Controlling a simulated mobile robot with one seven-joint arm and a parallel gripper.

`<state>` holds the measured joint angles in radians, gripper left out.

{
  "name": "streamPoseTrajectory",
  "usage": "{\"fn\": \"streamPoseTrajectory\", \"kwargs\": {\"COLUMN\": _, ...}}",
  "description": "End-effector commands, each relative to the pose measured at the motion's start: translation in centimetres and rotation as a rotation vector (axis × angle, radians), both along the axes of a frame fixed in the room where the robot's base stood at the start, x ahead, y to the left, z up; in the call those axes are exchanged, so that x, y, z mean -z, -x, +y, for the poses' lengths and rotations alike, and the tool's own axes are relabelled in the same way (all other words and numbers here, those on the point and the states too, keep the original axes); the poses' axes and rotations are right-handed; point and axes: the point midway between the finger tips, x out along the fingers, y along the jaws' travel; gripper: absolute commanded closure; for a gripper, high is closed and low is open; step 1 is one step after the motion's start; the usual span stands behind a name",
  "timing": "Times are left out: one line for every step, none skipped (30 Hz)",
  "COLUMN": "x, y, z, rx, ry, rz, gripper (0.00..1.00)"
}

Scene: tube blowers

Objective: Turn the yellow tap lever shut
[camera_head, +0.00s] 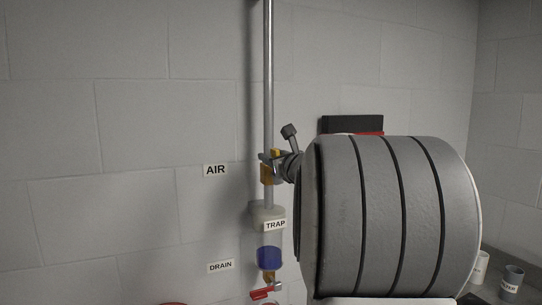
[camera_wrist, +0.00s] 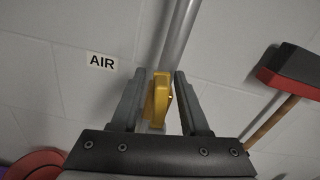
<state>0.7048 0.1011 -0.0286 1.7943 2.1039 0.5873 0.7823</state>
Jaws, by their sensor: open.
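The yellow tap lever (camera_wrist: 159,98) sits on the grey vertical pipe (camera_wrist: 178,35), beside the AIR label (camera_wrist: 102,62). In the wrist view it stands between the two fingers of my gripper (camera_wrist: 160,76), with a narrow gap seen on its right side; contact on the left side is hard to tell. My gripper is open. In the head view the lever (camera_head: 267,174) shows as a small yellow piece below the finger ends, partly hidden by my gripper (camera_head: 268,158). The pipe (camera_head: 268,70) runs up the wall there, with the AIR label (camera_head: 215,170) to its left.
A black and red head on a wooden handle (camera_wrist: 290,75) is at right. Cups (camera_head: 512,280) stand lower right.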

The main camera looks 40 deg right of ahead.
Motion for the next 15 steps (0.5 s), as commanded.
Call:
{"fn": "streamPoseTrajectory", "kwargs": {"x": 0.02, "y": 0.00, "z": 0.00, "rx": 0.000, "ry": 0.000, "rz": 0.000, "gripper": 0.55}}
{"fn": "streamPoseTrajectory", "kwargs": {"x": 0.02, "y": 0.00, "z": 0.00, "rx": 0.000, "ry": 0.000, "rz": 0.000, "gripper": 0.55}}
{"fn": "streamPoseTrajectory", "kwargs": {"x": 0.02, "y": 0.00, "z": 0.00, "rx": 0.000, "ry": 0.000, "rz": 0.000, "gripper": 0.55}}
{"fn": "streamPoseTrajectory", "kwargs": {"x": 0.03, "y": 0.00, "z": -0.01, "rx": 0.000, "ry": 0.000, "rz": 0.000, "gripper": 0.55}}
{"fn": "streamPoseTrajectory", "kwargs": {"x": 0.03, "y": 0.00, "z": -0.01, "rx": 0.000, "ry": 0.000, "rz": 0.000, "gripper": 0.55}}
{"fn": "streamPoseTrajectory", "kwargs": {"x": 0.03, "y": 0.00, "z": -0.01, "rx": 0.000, "ry": 0.000, "rz": 0.000, "gripper": 0.55}}
{"fn": "streamPoseTrajectory", "kwargs": {"x": 0.02, "y": 0.00, "z": 0.00, "rx": 0.000, "ry": 0.000, "rz": 0.000, "gripper": 0.59}}
{"fn": "streamPoseTrajectory", "kwargs": {"x": 0.02, "y": 0.00, "z": 0.00, "rx": 0.000, "ry": 0.000, "rz": 0.000, "gripper": 0.64}}
{"fn": "streamPoseTrajectory", "kwargs": {"x": 0.02, "y": 0.00, "z": 0.00, "rx": 0.000, "ry": 0.000, "rz": 0.000, "gripper": 0.71}}
{"fn": "streamPoseTrajectory", "kwargs": {"x": 0.02, "y": 0.00, "z": 0.00, "rx": 0.000, "ry": 0.000, "rz": 0.000, "gripper": 0.77}}
{"fn": "streamPoseTrajectory", "kwargs": {"x": 0.02, "y": 0.00, "z": 0.00, "rx": 0.000, "ry": -0.001, "rz": 0.000, "gripper": 0.82}}
{"fn": "streamPoseTrajectory", "kwargs": {"x": 0.02, "y": 0.00, "z": 0.00, "rx": 0.000, "ry": -0.001, "rz": 0.000, "gripper": 0.89}}
{"fn": "streamPoseTrajectory", "kwargs": {"x": 0.02, "y": 0.00, "z": 0.00, "rx": 0.000, "ry": -0.001, "rz": 0.000, "gripper": 0.95}}
{"fn": "streamPoseTrajectory", "kwargs": {"x": 0.02, "y": 0.00, "z": 0.00, "rx": 0.000, "ry": -0.001, "rz": 0.000, "gripper": 1.00}}
{"fn": "streamPoseTrajectory", "kwargs": {"x": 0.01, "y": 0.00, "z": 0.00, "rx": 0.000, "ry": 0.000, "rz": 0.000, "gripper": 1.00}}
